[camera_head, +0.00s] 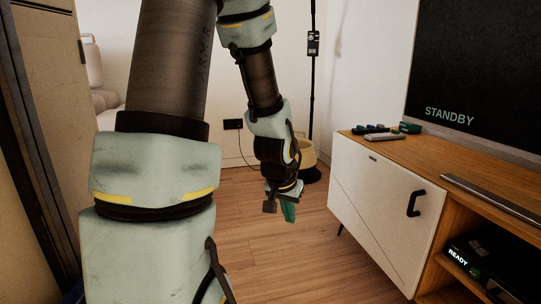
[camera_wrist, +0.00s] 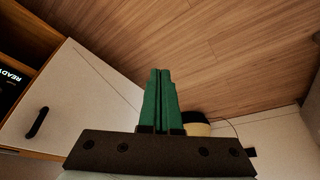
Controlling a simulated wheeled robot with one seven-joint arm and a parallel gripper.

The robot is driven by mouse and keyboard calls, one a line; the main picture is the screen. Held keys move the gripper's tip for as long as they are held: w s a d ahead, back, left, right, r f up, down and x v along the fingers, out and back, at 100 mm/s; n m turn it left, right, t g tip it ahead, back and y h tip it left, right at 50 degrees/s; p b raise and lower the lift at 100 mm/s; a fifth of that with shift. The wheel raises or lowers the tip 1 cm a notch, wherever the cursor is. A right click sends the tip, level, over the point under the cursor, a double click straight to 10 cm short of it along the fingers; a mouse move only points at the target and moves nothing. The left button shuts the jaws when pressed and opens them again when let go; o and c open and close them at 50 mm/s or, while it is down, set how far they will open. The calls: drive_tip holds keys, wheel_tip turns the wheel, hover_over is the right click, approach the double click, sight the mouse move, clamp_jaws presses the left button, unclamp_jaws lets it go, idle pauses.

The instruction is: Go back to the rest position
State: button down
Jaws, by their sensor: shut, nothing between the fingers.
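My gripper (camera_head: 288,211) hangs in the middle of the head view, above the wooden floor and left of the white cabinet door. Its green fingers point down. In the wrist view the two green fingers (camera_wrist: 161,100) lie side by side, closed together with nothing between them. My arm fills the left and middle of the head view and hides part of the room behind it.
A wooden TV cabinet (camera_head: 475,188) with a closed white door (camera_head: 375,200) stands at right, bearing a TV (camera_head: 480,75), a soundbar (camera_head: 495,198) and small items. A basket (camera_head: 308,155) and a thin dark pole (camera_head: 312,85) stand behind. The floor (camera_head: 265,260) in front is clear.

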drive_tip(key=s+a+r+n+g+y+p, duration=0.15)
drive_tip(key=s+a+r+n, duration=0.3)
drive_tip(key=s+a, duration=0.55)
wheel_tip(320, 180, up, 38)
drive_tip(key=w+a+p, duration=0.1)
drive_tip(key=p, duration=3.6)
drive_tip(key=shift+w+a+g, duration=0.3)
drive_tip(key=shift+w+g, duration=0.1)
drive_tip(key=shift+g, duration=0.05)
